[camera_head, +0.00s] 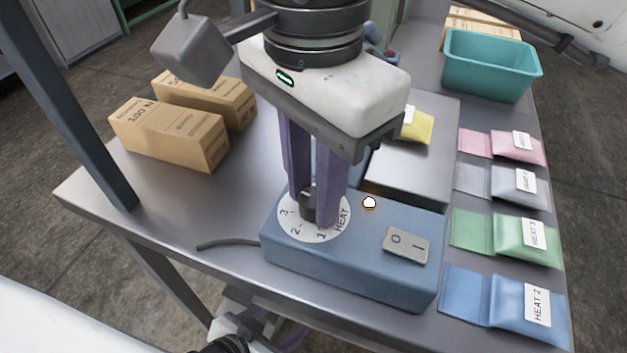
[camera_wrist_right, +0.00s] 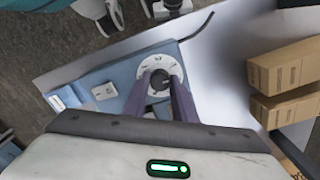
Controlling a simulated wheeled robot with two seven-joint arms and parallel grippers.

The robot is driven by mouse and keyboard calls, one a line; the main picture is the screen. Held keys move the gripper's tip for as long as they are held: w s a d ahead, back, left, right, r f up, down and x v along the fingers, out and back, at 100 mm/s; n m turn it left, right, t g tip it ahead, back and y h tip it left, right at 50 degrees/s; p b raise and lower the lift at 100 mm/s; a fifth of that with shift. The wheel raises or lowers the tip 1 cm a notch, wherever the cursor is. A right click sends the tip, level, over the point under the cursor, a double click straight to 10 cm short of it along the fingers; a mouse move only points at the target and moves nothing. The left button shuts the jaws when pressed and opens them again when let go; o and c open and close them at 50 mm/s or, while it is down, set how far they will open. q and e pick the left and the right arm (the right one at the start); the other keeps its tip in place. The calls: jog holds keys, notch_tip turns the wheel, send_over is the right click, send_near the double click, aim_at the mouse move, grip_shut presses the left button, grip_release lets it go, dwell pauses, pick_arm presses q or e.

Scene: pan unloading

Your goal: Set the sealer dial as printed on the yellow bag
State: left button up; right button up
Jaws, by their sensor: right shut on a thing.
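The blue sealer (camera_head: 350,275) stands on the table with a white dial (camera_head: 288,226) marked 1, 2, 3 and HEAT. My right gripper (camera_head: 315,205) reaches down from above, its purple fingers shut on the dark dial knob (camera_head: 307,202). The knob (camera_wrist_right: 160,80) also shows between the fingers in the right wrist view. Its pointer is hidden, so the setting cannot be told. The yellow bag (camera_head: 418,126) lies behind, at the grey plate, partly covered by my right gripper; its label cannot be read. Part of my left gripper seems to show low at the bottom edge, fingers unclear.
A rocker switch (camera_head: 405,245) and a small lit lamp (camera_head: 369,202) are on the sealer. Pink (camera_head: 515,147), grey (camera_head: 510,183), green (camera_head: 525,240) and blue (camera_head: 525,305) bags line the right. A teal bin (camera_head: 490,65) stands behind; cartons (camera_head: 165,135) stand left.

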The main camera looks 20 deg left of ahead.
aim_at(313, 199)
jog(key=n, duration=0.5)
jog(key=shift+n, duration=0.3)
dwell(0.4)
jog(key=o, duration=1)
jog(key=shift+o, duration=0.2)
jog(key=shift+r, duration=0.1)
notch_tip(313, 199, up, 10)
jog(key=p, duration=0.1)
jog(key=shift+s, duration=0.1)
